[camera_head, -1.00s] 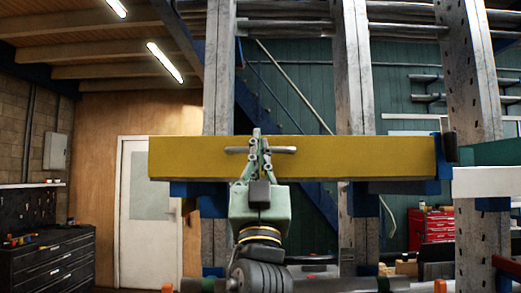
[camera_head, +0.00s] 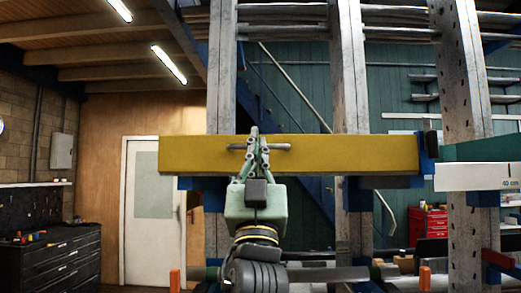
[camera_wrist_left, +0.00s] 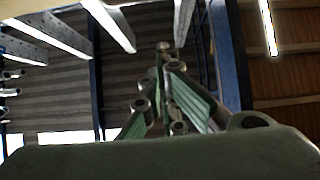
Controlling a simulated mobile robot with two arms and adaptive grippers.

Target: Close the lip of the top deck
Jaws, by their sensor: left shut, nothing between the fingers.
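The lip of the top deck appears as a long yellow panel (camera_head: 350,155), level across the middle of the head view, with a grey horizontal bar handle (camera_head: 281,147) on its face. My left gripper (camera_head: 256,135) points up in front of the panel at the handle. Its fingers are shut with nothing between them and cover the handle's middle; whether they touch it I cannot tell. The left wrist view shows the closed finger linkages (camera_wrist_left: 170,85) but not the panel clearly. My right gripper is not in view.
Grey perforated posts (camera_head: 462,110) stand behind and right of the panel. A blue bracket (camera_head: 427,150) sits at its right end, with a white beam marked 40 cm (camera_head: 470,178) beyond. A black tool cabinet (camera_head: 50,265) stands at the left, a red chest (camera_head: 428,225) at the back right.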

